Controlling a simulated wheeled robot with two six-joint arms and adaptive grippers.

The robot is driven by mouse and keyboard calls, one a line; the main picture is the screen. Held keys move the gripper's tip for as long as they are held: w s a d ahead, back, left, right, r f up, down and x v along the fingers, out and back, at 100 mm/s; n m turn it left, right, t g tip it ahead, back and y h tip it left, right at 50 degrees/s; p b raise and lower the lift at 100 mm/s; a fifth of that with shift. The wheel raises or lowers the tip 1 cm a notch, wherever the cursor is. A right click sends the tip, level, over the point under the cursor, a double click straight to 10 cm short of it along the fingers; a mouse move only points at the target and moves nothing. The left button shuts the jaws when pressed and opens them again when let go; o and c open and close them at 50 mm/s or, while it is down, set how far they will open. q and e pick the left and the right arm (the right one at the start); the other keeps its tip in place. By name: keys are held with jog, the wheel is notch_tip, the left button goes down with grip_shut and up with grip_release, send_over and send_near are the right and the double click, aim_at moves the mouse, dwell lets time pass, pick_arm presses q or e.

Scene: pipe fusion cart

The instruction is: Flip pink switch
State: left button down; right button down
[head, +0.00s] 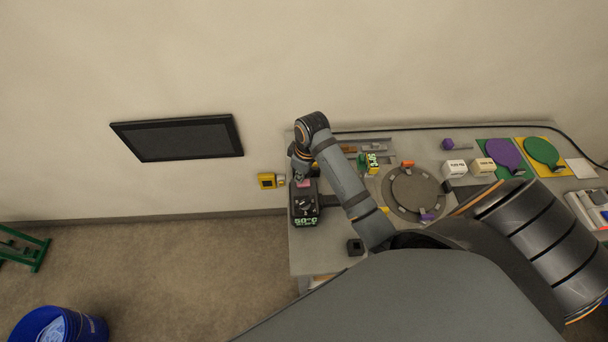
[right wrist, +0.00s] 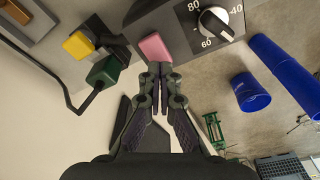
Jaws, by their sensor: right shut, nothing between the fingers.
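The pink switch (right wrist: 154,46) is a small pink block on the grey control box. In the right wrist view it lies just beyond my fingertips. My right gripper (right wrist: 160,70) is shut and empty, its tips close to the switch's near edge; I cannot tell whether they touch. In the head view the pink switch (head: 304,183) shows at the back of the dark control box (head: 305,211), on the left end of the table. My right gripper (head: 299,177) is beside it there, partly hidden by its own wrist. My left gripper is not in view.
A black dial (right wrist: 215,20) sits beside the switch. A round fixture (head: 413,192) stands right of my arm. A blue bin (head: 58,326) is on the floor.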

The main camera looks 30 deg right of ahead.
jog(key=shift+r, duration=2.7)
